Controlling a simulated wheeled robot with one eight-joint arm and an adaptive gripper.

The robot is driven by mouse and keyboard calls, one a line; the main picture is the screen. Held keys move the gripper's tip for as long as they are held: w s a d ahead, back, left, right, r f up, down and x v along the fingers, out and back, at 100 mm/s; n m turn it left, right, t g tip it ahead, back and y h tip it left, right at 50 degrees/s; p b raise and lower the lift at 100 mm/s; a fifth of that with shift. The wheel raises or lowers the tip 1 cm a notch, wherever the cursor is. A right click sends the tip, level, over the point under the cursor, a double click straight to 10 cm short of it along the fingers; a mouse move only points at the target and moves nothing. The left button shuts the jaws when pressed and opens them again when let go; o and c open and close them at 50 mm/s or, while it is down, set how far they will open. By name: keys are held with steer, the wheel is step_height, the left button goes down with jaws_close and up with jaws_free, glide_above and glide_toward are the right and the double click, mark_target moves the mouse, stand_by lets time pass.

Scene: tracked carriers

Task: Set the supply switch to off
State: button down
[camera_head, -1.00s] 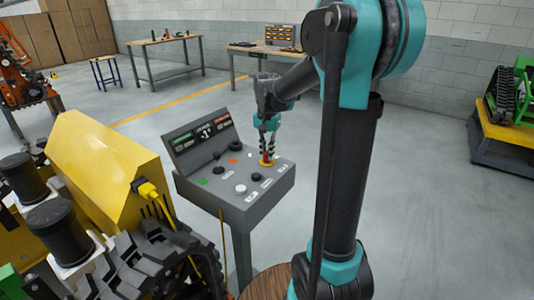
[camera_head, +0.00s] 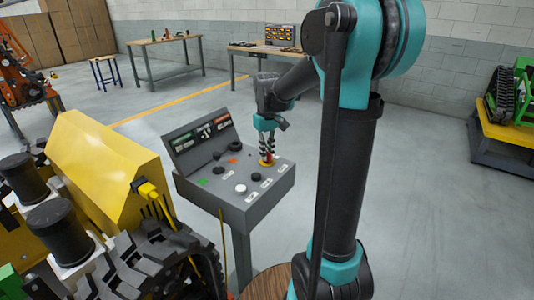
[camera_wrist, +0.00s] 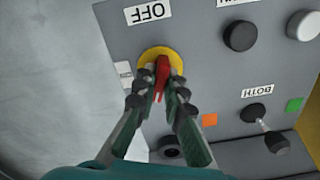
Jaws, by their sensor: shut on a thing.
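The supply switch is a red handle (camera_wrist: 162,68) on a round yellow plate (camera_wrist: 150,53), set in the sloped grey control panel. In the wrist view an upside-down OFF label (camera_wrist: 148,11) lies just above the plate, and a small pale label (camera_wrist: 123,73), too small to read, lies to its left. My gripper (camera_wrist: 159,84) is shut on the red handle, one finger on each side. In the head view my gripper (camera_head: 267,153) reaches down to the yellow plate (camera_head: 267,163) near the panel's right edge; the fingers hide most of the handle.
The grey panel (camera_head: 215,192) also holds black knobs, a white button (camera_head: 241,189), a small lever (camera_wrist: 268,125) by a BOTH label, and green and orange squares. A yellow tracked machine (camera_head: 105,170) stands close on the left.

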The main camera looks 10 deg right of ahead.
steer(key=shift+n, duration=2.3)
steer(key=c, duration=1.6)
jaws_free()
step_height(320, 180, up, 12)
